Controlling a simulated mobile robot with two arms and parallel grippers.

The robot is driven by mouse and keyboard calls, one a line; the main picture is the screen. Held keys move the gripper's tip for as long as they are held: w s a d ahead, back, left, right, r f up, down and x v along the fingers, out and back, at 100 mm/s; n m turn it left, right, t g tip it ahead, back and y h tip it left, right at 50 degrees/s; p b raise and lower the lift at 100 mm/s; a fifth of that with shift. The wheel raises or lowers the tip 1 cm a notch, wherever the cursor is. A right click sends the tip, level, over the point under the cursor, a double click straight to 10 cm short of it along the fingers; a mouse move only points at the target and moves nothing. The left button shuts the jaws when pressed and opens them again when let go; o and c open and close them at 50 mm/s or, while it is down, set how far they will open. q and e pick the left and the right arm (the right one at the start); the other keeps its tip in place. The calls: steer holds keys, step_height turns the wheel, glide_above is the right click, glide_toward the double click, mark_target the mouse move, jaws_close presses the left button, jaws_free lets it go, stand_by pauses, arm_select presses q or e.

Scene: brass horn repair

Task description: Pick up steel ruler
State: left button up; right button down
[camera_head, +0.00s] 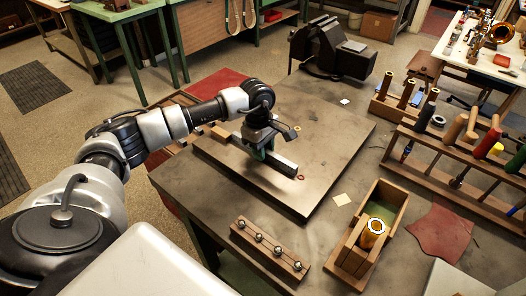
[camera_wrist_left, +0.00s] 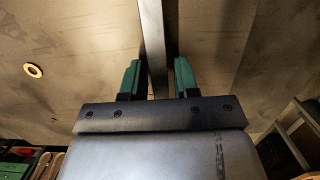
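The steel ruler (camera_head: 282,164) is a long, straight grey bar on the dark board (camera_head: 330,135) on the bench. My left gripper (camera_head: 262,150) is over the bar's rear part and hides some of it. In the left wrist view the ruler (camera_wrist_left: 152,40) runs from the top edge down between the two green fingertips (camera_wrist_left: 158,78). The fingers are apart, one on each side of it, with a gap showing at least on the right. Whether the left finger touches it I cannot tell. My right gripper is not in view.
A wooden box (camera_head: 385,215), a strip with several metal balls (camera_head: 268,248) and a tool rack (camera_head: 450,155) lie to the front and right. A small brass ring (camera_wrist_left: 33,70) lies on the board.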

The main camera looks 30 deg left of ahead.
arm_select(q)
jaws_close()
steer(key=shift+r, duration=0.1)
steer(key=shift+r, duration=0.1)
